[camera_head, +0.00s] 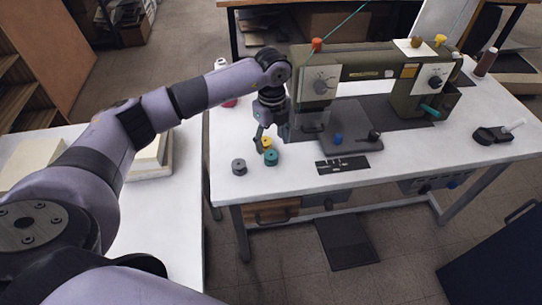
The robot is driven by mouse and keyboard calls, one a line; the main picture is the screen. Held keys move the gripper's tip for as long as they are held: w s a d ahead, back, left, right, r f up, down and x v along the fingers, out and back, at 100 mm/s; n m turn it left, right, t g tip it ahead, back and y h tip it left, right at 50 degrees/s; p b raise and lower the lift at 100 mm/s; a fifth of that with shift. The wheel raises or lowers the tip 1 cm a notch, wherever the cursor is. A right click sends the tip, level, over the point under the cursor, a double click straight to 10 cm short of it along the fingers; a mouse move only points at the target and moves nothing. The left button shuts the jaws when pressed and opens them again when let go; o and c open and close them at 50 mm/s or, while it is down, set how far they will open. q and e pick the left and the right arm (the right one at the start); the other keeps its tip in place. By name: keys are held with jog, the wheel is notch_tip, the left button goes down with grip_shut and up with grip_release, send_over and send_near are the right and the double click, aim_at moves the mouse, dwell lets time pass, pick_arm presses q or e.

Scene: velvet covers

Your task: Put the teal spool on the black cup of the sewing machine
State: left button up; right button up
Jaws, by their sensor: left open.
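The teal spool (271,158) stands on the white table near its front left, just in front of a yellow spool (266,143). My left gripper (271,138) is open, fingers pointing down, above and slightly behind the teal spool, close to the yellow one. No spool is visibly held. The olive-green sewing machine (385,70) stands at the back of the table. I cannot make out for certain which part is its black cup; a small dark round piece (374,135) sits on its grey plate. My right gripper is out of view.
A grey spool (238,167) stands left of the teal one. A black strip with small parts (342,165) lies to the right. A black tape dispenser-like object (490,136) lies at the right.

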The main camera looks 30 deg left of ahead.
aim_at(271, 155)
pick_arm(q)
jog(key=shift+s+f+p, duration=0.15)
jog(key=shift+f+p, duration=0.5)
jog(key=shift+f, duration=2.05)
jog(key=shift+c, duration=0.4)
jog(key=c, duration=0.9)
